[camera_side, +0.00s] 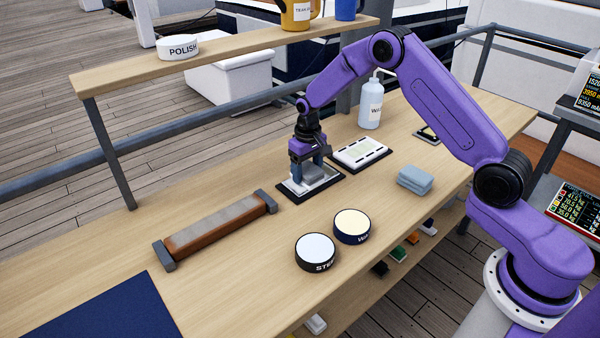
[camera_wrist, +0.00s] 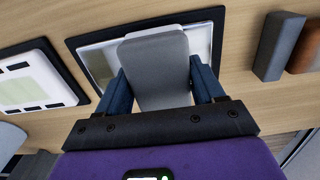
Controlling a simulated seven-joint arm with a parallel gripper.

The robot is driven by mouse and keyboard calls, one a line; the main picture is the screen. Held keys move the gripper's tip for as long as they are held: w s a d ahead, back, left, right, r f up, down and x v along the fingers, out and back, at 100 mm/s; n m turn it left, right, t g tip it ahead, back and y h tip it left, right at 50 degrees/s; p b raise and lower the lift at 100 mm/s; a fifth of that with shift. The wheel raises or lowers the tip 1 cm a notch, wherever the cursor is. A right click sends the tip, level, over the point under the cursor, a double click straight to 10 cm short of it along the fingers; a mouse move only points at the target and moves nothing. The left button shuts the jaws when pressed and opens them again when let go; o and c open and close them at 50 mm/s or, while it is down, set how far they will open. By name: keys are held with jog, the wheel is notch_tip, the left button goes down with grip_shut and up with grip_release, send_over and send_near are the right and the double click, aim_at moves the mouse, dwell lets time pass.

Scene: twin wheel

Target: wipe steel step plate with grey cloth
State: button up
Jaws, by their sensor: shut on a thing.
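The steel step plate (camera_wrist: 98,66) is a shiny panel in a black frame, flat on the wooden bench; it also shows in the side view (camera_side: 291,187). My gripper (camera_side: 308,172) is above it, pointing down. In the wrist view my gripper (camera_wrist: 162,85) has its blue fingers shut on the grey cloth (camera_wrist: 155,58), a folded pad. The cloth also shows in the side view (camera_side: 318,176), low over the plate. The cloth hides the plate's middle. I cannot tell whether the cloth presses on the plate.
A white panel with dark marks (camera_side: 359,153) lies right of the plate, and a blue-grey folded cloth (camera_side: 415,180) farther right. A wood-and-metal bar (camera_side: 217,226) lies left. Two tins (camera_side: 316,251) stand in front. A pump bottle (camera_side: 370,107) stands behind. A raised shelf (camera_side: 230,52) runs along the back.

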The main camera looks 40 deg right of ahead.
aim_at(291, 189)
jog(key=shift+d, duration=4.7)
jog(key=shift+a, duration=7.75)
notch_tip(291, 189, up, 8)
jog(key=shift+r, duration=0.1)
